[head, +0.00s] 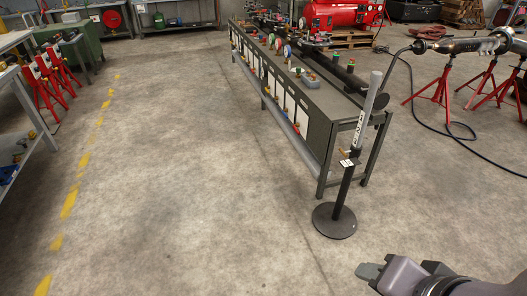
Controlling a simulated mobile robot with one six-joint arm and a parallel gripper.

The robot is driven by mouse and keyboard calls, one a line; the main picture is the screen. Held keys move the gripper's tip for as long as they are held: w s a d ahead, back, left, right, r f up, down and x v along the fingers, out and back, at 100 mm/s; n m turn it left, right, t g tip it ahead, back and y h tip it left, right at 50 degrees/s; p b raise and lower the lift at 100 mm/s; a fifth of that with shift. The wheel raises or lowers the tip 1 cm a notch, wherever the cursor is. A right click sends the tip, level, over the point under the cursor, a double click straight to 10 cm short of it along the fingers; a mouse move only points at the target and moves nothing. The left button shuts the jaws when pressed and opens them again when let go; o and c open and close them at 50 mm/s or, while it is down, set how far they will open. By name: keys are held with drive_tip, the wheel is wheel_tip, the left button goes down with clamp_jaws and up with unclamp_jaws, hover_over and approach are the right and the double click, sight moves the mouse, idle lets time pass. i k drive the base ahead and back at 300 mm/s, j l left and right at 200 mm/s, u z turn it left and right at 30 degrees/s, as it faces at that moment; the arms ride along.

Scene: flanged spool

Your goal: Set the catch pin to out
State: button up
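An upright post stands on a round black base (334,222) at the near end of a long grey bench. Its lower tube (343,190) is black and its upper tube (366,110) is grey with dark markings. A small brass-coloured part, which looks like the catch pin (343,153), sticks out at the joint of the tubes, beside a white tag (348,162). It is too small to tell whether it is in or out. My gripper (367,271) is at the lower right, apart from the post and nearer to me. Its finger opening cannot be made out.
The long bench (325,105) with valves and gauges stands just behind the post. Red stands (440,85) and a black cable (412,90) lie to the right. Shelving (20,110) stands at the left. The concrete floor (190,190) left of the post is clear.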

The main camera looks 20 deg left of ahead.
sight(344, 153)
drive_tip(key=u, duration=0.15)
drive_tip(key=i, duration=0.8)
drive_tip(key=i+j+z, duration=0.1)
drive_tip(key=i, duration=0.7)
drive_tip(key=i+j, duration=0.1)
drive_tip(key=i, duration=0.65)
drive_tip(key=z, duration=0.05)
